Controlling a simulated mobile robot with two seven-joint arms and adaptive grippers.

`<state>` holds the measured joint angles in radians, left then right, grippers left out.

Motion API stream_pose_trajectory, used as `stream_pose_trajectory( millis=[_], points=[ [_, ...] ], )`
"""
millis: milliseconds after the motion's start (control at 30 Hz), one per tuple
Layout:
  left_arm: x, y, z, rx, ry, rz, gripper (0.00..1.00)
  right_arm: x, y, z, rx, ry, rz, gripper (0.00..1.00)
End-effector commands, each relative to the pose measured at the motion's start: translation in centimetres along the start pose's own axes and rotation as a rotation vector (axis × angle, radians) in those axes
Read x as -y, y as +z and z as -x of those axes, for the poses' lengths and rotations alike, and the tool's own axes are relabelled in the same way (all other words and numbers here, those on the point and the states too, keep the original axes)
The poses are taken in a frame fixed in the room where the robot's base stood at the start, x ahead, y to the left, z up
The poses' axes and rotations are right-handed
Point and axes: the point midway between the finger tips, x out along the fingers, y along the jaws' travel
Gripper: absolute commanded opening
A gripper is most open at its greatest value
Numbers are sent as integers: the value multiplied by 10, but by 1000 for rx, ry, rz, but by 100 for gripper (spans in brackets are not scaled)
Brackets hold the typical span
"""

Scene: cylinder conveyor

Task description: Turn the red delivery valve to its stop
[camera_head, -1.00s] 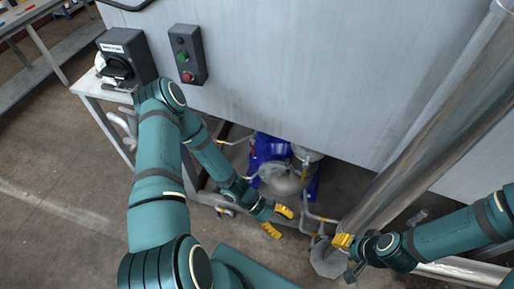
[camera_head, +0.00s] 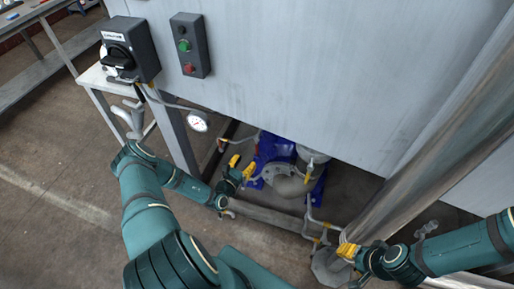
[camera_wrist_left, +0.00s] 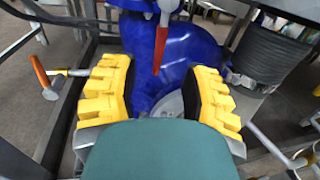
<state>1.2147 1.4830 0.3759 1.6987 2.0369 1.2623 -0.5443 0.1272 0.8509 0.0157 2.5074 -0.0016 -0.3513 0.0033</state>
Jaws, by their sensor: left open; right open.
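In the left wrist view a red lever handle (camera_wrist_left: 161,45) hangs upright, near the centre, in front of the blue pump (camera_wrist_left: 180,50). An orange-red handle (camera_wrist_left: 40,72) sits on a pipe at the left; I cannot tell for sure which is the delivery valve. My left gripper (camera_head: 241,167) is open and empty beside the pump in the head view; in its wrist view the yellow fingers (camera_wrist_left: 160,78) stand apart, with the red lever between and beyond them. No contact shows. My right gripper (camera_head: 347,251) is open by the metal column at the lower right.
A large grey tank panel (camera_head: 290,70) overhangs the pump (camera_head: 275,150). A pressure gauge (camera_head: 197,121), a switch box (camera_head: 130,47) and a button box (camera_head: 189,45) are at the left. Pipes and frame rails crowd the pump; open floor (camera_head: 60,190) lies left.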

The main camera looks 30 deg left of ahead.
Motion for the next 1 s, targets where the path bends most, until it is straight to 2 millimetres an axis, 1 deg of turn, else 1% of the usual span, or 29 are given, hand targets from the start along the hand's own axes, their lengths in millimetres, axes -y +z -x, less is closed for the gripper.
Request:
stream_pose_trajectory(
  millis=[33,200,400,500,600,900,933,967,1000],
  points=[
    [1,-1,-11,2,-3,-1,47,-2,0,-4,-1,0,0,47],
    [2,-1,-45,2,-4,0,47,-4,-1,-11,-5,0,0,47],
    [1,-2,-76,1,-3,0,47,-7,-2,-18,-9,1,1,47],
    [1,-1,-86,0,-4,0,47,-8,-2,-20,-10,1,1,47],
    [2,0,-91,0,-4,1,47,-8,-2,-21,-11,1,1,47],
    [1,0,-93,-1,-3,2,47,-8,-3,-21,-11,1,1,47],
    [1,0,-93,-1,-3,1,49,-8,-3,-21,-11,1,1,47],
    [1,0,-93,-1,-3,1,39,-8,-3,-21,-11,1,1,47],
    [1,0,-93,-1,-3,1,25,-8,-3,-21,-11,1,1,47]
  ],
)
